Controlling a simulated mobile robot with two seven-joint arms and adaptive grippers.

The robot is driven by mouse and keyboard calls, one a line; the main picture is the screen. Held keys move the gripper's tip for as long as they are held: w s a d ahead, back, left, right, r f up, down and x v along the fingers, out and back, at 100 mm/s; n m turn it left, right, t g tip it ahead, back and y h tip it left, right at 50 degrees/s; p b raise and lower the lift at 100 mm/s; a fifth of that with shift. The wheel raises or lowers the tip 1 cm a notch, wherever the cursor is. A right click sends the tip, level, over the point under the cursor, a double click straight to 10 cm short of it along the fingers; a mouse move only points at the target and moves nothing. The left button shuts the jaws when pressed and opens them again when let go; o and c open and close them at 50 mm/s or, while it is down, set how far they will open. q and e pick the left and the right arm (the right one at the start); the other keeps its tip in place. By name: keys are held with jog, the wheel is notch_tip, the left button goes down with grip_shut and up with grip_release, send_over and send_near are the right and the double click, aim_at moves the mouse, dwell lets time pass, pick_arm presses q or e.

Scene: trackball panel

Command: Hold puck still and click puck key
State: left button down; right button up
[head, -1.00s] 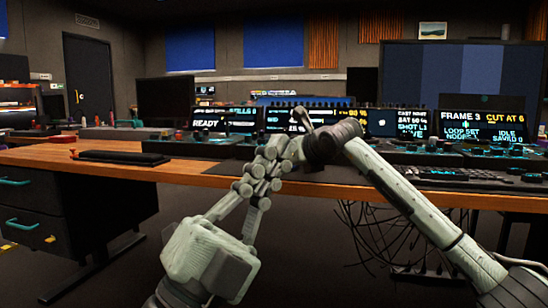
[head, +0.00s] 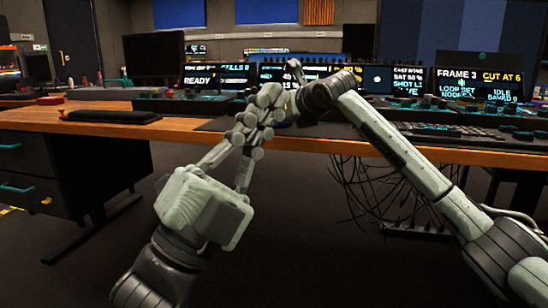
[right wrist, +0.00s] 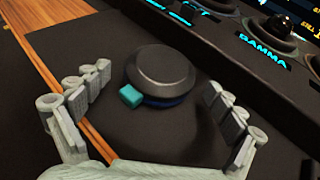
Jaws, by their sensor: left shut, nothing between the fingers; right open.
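A round dark puck (right wrist: 162,72) with a bluish rim sits on a dark mat (right wrist: 155,145) in the right wrist view. A teal key (right wrist: 131,96) sticks out at its lower left edge. My right gripper (right wrist: 158,82) is open, with one finger left and one right of the puck, both apart from it. In the head view my right gripper (head: 296,78) is mostly hidden behind my left fingers and its own wrist. My left gripper (head: 264,98) is shut and empty, in front of the right one at the desk edge. The puck is hidden in the head view.
The wooden desk (head: 70,122) carries a dark flat pad (head: 115,115) at left and a keyboard (head: 460,132) at right. A console with a lit GAMMA label (right wrist: 262,42) and a dark ball (right wrist: 283,25) borders the mat. Cables (head: 370,190) hang under the desk.

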jog(key=v, duration=1.2)
jog(key=shift+o, duration=0.6)
jog(key=shift+d, duration=0.1)
jog(key=shift+v, duration=3)
notch_tip(320, 180, up, 4)
jog(key=shift+f+p, duration=0.1)
jog(key=shift+p, duration=1.1)
